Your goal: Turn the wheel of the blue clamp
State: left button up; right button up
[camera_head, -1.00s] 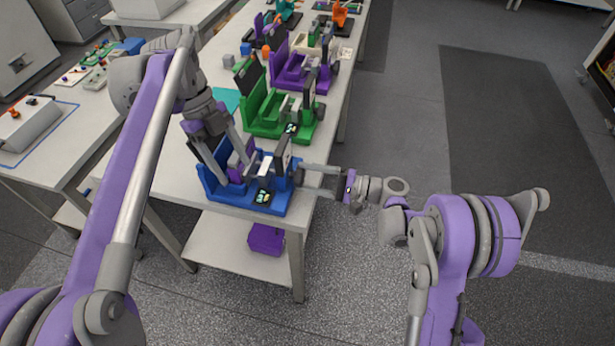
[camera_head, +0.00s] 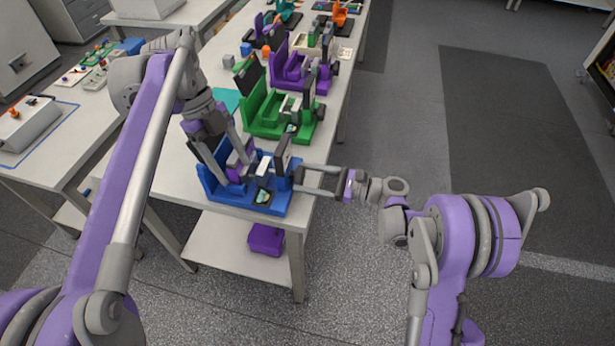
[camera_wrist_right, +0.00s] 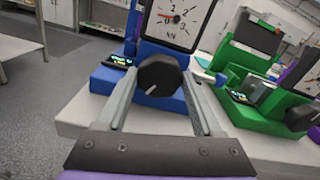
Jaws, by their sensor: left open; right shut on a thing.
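The blue clamp (camera_head: 240,200) stands at the near end of the long white table, with its dark wheel on its right side. The wheel (camera_wrist_right: 160,76) is a black knob with a white mark, below a dial gauge (camera_wrist_right: 178,18) in the right wrist view. My right gripper (camera_head: 302,178) reaches in from the right and is shut on the wheel, one finger on each side. My left gripper (camera_head: 226,166) points down at the left part of the blue clamp and is open; its fingertips are partly hidden by the clamp.
A green clamp (camera_head: 262,122) stands just behind the blue one, and a purple clamp (camera_head: 290,72) is farther back. A small display (camera_head: 263,197) sits on the blue clamp's front. A purple box (camera_head: 266,239) lies on the lower shelf. The floor right of the table is clear.

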jog(key=m, duration=0.3)
jog(key=shift+m, duration=2.1)
jog(key=o, duration=1.4)
jog(key=shift+c, duration=0.2)
jog(key=v, duration=1.2)
